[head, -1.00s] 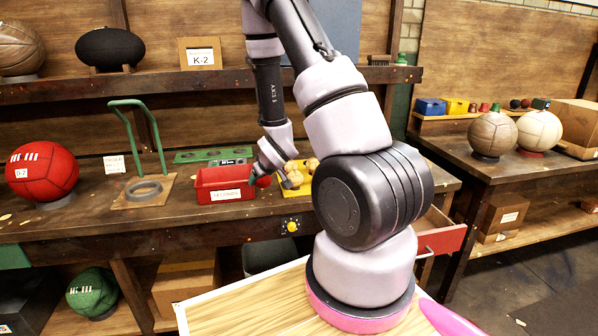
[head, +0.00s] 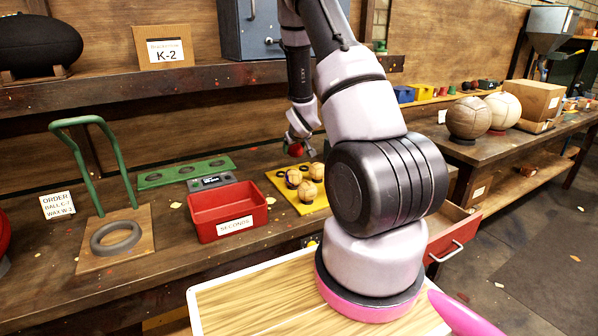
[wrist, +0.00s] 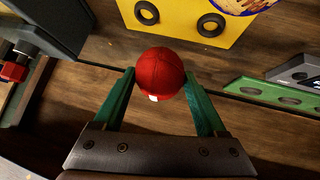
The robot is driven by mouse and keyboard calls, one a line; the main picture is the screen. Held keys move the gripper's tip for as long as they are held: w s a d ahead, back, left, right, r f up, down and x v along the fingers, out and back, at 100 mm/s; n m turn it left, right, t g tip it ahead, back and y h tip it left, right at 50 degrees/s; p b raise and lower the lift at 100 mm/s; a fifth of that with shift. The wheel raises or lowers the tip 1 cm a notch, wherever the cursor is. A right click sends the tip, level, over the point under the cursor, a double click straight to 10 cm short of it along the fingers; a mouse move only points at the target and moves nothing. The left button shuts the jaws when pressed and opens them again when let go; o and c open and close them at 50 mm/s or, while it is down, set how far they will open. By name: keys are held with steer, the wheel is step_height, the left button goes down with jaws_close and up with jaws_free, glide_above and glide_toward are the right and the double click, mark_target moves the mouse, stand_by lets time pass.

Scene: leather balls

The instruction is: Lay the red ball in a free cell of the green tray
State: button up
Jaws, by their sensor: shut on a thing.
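My gripper (wrist: 158,90) is shut on the small red ball (wrist: 160,72), which sits between its two green fingers in the wrist view. In the head view the red ball (head: 295,150) hangs at the end of my arm, over the back of the yellow tray. The green tray (head: 185,173) is a flat strip with round cells on the bench, left of my gripper. Its cells look empty in the head view. Part of the green tray also shows at the right of the wrist view (wrist: 262,92), apart from the ball.
The yellow tray (head: 277,179) holds several balls near my gripper. A red bin (head: 205,209) labelled SECONDS and a small grey device (head: 211,182) stand in front of the green tray. A green-handled stand (head: 116,165) is at the left. A shelf (head: 150,80) runs above.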

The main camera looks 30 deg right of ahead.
step_height(320, 180, down, 7)
steer(key=shift+r, duration=0.1)
steer(key=shift+f, duration=0.2)
steer(key=o, duration=1.5)
steer(key=shift+o, duration=0.2)
